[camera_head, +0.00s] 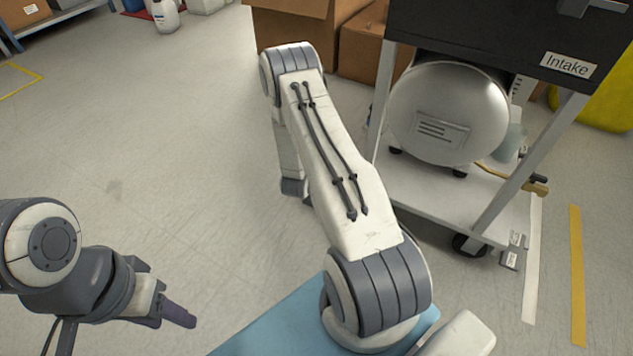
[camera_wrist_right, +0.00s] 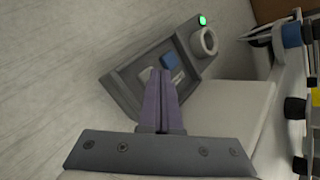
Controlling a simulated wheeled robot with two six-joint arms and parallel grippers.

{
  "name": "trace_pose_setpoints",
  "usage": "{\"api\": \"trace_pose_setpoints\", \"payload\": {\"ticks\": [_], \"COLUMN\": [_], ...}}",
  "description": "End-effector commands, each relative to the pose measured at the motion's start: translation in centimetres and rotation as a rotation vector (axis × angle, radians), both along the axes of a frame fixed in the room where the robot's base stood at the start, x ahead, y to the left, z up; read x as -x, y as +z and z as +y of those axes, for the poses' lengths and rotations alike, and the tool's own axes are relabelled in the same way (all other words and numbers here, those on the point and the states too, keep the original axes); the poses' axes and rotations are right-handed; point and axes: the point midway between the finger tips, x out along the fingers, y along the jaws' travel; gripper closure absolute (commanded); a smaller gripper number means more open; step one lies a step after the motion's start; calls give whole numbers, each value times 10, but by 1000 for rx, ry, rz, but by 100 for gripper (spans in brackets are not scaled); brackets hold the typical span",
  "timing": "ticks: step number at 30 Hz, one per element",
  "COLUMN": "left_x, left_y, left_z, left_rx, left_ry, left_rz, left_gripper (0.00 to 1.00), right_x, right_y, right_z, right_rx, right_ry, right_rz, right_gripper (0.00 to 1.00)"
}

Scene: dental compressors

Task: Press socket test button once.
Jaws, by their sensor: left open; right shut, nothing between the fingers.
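In the right wrist view a dark grey panel (camera_wrist_right: 125,81) carries a blue square button (camera_wrist_right: 169,61), a pale round ring-like socket (camera_wrist_right: 205,42) and a lit green lamp (camera_wrist_right: 203,20). No readable label shows which part is the socket test button. My right gripper (camera_wrist_right: 163,75) is shut and empty, its purple fingertips overlapping the panel just below the blue button in the picture. Whether they touch it cannot be told. In the head view the right gripper and panel are hidden. My left gripper (camera_head: 178,314) is open and empty at the lower left, above the floor.
A wheeled cart (camera_head: 424,192) with a silver tank (camera_head: 450,112) and a dark box marked "Intake" (camera_head: 490,40) stands at the right. Cardboard boxes (camera_head: 290,30) are behind. Coloured fittings (camera_wrist_right: 292,35) line the right wrist view's right edge.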

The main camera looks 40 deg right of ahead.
Motion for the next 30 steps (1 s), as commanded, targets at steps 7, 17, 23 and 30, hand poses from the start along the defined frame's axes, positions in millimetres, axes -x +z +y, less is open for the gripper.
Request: {"api": "trace_pose_setpoints", "payload": {"ticks": [7, 17, 23, 30], "left_x": [0, 0, 0, 0], "left_y": [-3, -5, -5, 4], "left_z": [0, 0, 0, 0], "left_rx": [0, 0, 0, 0], "left_ry": [0, 0, 0, 0], "left_rz": [0, 0, 0, 0], "left_gripper": [50, 50, 50, 50], "right_x": [0, 0, 0, 0], "right_y": [-4, -6, -6, 3], "right_z": [0, 0, 0, 0], "right_rx": [0, 0, 0, 0], "right_ry": [0, 0, -1, -1], "right_rz": [0, 0, 1, 1], "right_gripper": [100, 100, 100, 100]}}
